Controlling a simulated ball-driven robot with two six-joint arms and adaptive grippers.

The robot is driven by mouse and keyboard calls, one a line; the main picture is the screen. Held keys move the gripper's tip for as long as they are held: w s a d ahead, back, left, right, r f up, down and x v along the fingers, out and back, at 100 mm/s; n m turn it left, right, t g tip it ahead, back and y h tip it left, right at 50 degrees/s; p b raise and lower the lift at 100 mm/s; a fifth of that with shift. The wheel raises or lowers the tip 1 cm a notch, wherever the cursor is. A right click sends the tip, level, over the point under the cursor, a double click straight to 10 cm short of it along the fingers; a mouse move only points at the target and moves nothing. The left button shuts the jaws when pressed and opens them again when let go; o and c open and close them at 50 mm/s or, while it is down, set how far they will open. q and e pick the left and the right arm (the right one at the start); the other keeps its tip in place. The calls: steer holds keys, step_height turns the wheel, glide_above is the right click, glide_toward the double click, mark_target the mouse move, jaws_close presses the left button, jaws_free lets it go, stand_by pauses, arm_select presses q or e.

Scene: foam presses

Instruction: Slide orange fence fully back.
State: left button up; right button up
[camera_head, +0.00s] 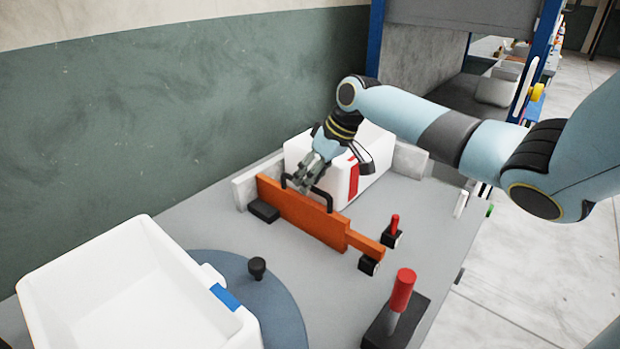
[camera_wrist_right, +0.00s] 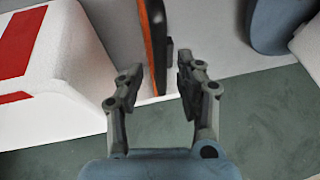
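The orange fence (camera_head: 322,226) stands upright on the grey table, with a black handle (camera_head: 327,198) on its top edge. A white block with red stripes (camera_head: 347,184) is close behind it. My right gripper (camera_head: 306,182) reaches down from above at the fence's handle. In the right wrist view the gripper (camera_wrist_right: 158,72) has its fingers apart, with the end of the orange fence (camera_wrist_right: 154,40) showing between and beyond them. I cannot tell whether the fingers touch the handle. My left gripper is not in view.
A white bin (camera_head: 130,290) and a blue-grey disc (camera_head: 275,301) with a black knob are at front left. Two red-handled clamps (camera_head: 403,290) (camera_head: 394,224) stand on the right. Low grey walls (camera_head: 411,160) border the back. A green-and-cream wall rises behind.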

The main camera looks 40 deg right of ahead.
steer(key=shift+w+a+f, duration=0.1)
steer(key=shift+f, duration=0.1)
jaws_close()
stand_by(0.4)
